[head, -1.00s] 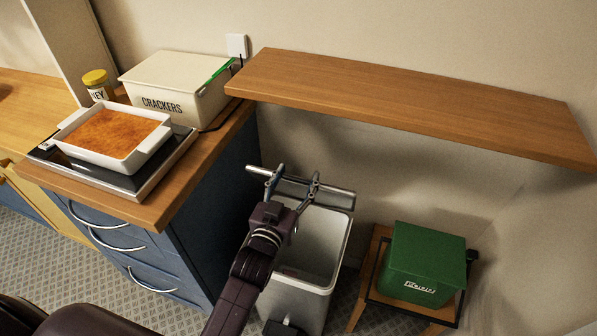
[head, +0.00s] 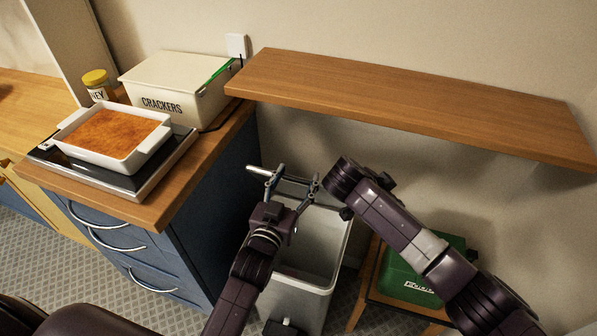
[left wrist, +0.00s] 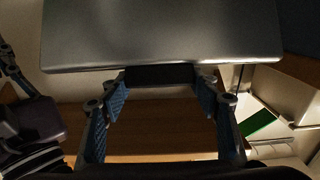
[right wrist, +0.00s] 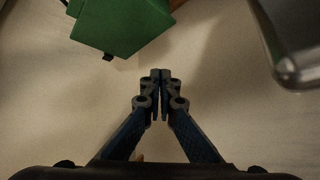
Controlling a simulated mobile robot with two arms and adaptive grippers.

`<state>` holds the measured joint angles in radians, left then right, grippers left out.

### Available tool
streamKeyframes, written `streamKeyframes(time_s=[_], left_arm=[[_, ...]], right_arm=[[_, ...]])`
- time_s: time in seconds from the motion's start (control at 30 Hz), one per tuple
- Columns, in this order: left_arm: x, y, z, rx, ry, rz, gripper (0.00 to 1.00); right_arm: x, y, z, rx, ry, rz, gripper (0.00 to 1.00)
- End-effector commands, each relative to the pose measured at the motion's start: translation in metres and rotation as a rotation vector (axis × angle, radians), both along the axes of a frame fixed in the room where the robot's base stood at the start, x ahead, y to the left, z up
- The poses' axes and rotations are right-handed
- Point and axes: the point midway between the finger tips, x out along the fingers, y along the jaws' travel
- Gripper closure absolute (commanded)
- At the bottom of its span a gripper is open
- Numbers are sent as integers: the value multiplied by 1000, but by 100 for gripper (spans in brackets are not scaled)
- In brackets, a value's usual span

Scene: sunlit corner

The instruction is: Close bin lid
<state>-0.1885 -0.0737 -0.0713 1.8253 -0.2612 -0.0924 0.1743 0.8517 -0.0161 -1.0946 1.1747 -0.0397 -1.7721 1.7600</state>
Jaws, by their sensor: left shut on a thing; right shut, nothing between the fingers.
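The bin (head: 290,298) is a grey, upright box standing on the floor between the drawer unit and the stool. Its lid is raised, so the inside shows. In the head view the lid shows nearly edge-on at the bin's back; in the left wrist view it is a broad dark grey panel (left wrist: 160,35). My left gripper (head: 292,186) is shut on the lid's dark tab (left wrist: 160,75), which sits between its fingers.
A green box (head: 410,282) sits on a wooden stool (head: 357,312) to the right, partly behind my right arm. A wooden shelf (head: 410,105) overhangs behind the bin. The blue drawer unit (head: 215,215) stands close on the left, its counter carrying a baking dish (head: 108,140) and crackers box (head: 175,90).

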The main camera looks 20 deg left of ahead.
Motion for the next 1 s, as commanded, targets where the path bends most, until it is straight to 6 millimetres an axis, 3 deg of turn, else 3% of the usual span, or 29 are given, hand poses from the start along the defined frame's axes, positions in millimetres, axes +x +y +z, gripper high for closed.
streamKeyframes(time_s=[0.03, 0.2, 0.3, 0.4, 0.53, 0.67, 1.0], left_arm=[[0, 0, -5, -1, 10, 1, 87], [0, 0, -5, -1, 10, 0, 87], [0, 0, -5, -1, 10, 1, 87], [0, 0, -5, -2, 10, 1, 87], [-1, 0, -4, -2, 10, 1, 87], [-1, 0, -4, -2, 9, 1, 87], [-1, 0, -4, -2, 9, 1, 87]], right_arm=[[4, 41, 30, 19, -21, 101, 100], [-19, 155, 108, 13, -50, 444, 100], [-43, 200, 139, -22, -58, 611, 100], [-64, 229, 157, -58, -60, 732, 100], [-79, 246, 166, -92, -61, 814, 100], [-78, 249, 163, -103, -58, 835, 100], [-29, 247, 122, -103, -59, 830, 100]])
